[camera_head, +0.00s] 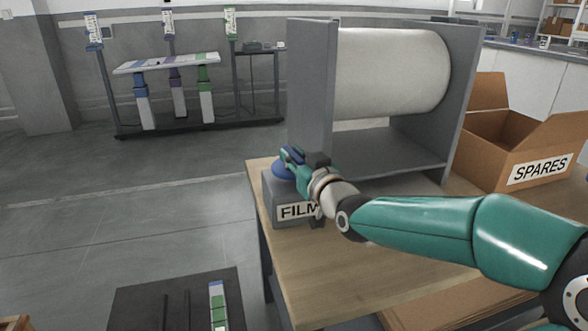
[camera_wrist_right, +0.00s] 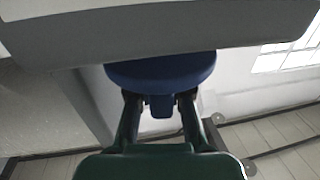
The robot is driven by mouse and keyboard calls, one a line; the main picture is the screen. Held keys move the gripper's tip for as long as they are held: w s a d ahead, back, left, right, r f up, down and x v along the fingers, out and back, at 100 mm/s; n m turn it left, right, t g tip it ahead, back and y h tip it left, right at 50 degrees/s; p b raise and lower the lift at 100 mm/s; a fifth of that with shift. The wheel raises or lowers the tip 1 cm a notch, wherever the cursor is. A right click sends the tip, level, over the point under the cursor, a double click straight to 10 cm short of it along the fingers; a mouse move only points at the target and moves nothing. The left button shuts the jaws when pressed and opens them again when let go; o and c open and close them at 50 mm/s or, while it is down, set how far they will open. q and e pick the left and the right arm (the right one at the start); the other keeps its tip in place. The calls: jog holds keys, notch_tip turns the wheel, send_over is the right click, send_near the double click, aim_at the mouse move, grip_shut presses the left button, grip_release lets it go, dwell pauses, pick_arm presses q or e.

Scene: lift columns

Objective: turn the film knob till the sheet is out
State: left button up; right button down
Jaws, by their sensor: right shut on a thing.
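The blue film knob (camera_head: 284,170) sits on top of the grey box labelled FILM (camera_head: 285,212) at the table's left edge. My right gripper (camera_head: 292,158) is shut on the knob. The right wrist view shows the blue knob (camera_wrist_right: 160,72) with both fingers (camera_wrist_right: 160,104) on either side of its small grip tab. The white film roll (camera_head: 390,72) hangs between two grey side plates behind the box. No loose sheet hanging from the roll is visible. My left gripper is not in view.
An open cardboard box labelled SPARES (camera_head: 510,140) stands at the right of the wooden table (camera_head: 300,285). A rack with lift columns (camera_head: 175,90) stands at the back left. A dark board (camera_head: 150,300) lies at the lower left. The floor between is clear.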

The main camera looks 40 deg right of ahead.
jog(key=shift+r, duration=0.15)
jog(key=c, duration=1.1)
grip_release()
jog(key=shift+s, duration=0.1)
jog(key=v, duration=1.2)
